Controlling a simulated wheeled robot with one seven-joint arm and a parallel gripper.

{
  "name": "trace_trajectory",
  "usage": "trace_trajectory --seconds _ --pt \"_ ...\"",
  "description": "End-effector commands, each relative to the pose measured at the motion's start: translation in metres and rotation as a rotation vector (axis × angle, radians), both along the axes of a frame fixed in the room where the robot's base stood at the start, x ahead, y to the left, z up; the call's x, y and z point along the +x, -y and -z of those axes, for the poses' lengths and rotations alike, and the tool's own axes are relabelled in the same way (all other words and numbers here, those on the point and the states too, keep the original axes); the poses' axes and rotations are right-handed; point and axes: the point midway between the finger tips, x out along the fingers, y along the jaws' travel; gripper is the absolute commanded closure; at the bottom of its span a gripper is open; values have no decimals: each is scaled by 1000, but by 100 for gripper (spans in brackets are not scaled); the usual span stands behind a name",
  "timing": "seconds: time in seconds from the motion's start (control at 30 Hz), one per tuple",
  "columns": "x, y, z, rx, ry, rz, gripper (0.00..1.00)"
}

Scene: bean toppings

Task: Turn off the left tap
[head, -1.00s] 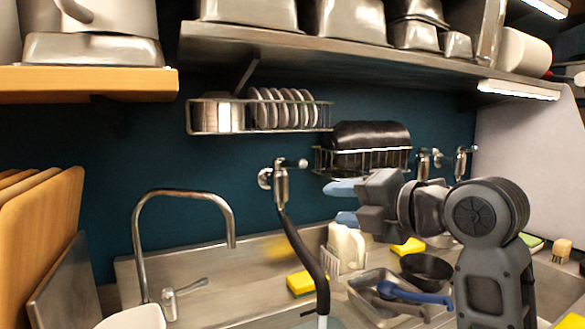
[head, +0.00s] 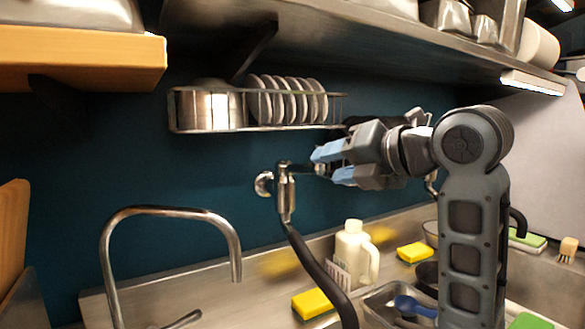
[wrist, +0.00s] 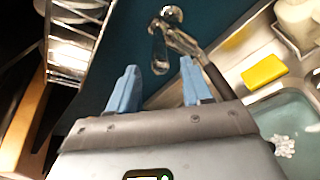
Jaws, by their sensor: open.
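The left tap (head: 285,190) is a chrome wall tap with a black hose (head: 318,270) curving down from it. A short knob end sticks out at its right side, close to my gripper. My gripper (head: 328,165) is open, its blue fingers pointing left at the tap. In the wrist view the tap (wrist: 159,55) shows ahead, between and just beyond the fingertips of my gripper (wrist: 158,78). I cannot tell whether they touch. White splashing water (wrist: 283,146) shows in the basin in the wrist view.
A wire rack (head: 240,128) with plates hangs above the tap, under a steel shelf (head: 400,50). A curved faucet (head: 115,240) stands at left. Below are a white jug (head: 352,250), yellow sponges (head: 312,303) and a metal tray (head: 380,303). The wall around the tap is clear.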

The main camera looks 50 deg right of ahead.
Motion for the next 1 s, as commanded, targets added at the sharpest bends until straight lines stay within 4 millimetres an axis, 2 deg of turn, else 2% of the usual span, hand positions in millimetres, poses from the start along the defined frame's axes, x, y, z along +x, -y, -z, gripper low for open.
trace_trajectory --seconds 0.17,0.4,0.6,0.97,1.0 --pt "14 1 4 2 -3 -2 51" --pt "49 6 14 2 -3 -2 51" --pt "69 9 20 1 -1 -1 51" --pt "74 10 22 0 -1 -1 51" --pt "74 10 22 0 -1 -1 55"
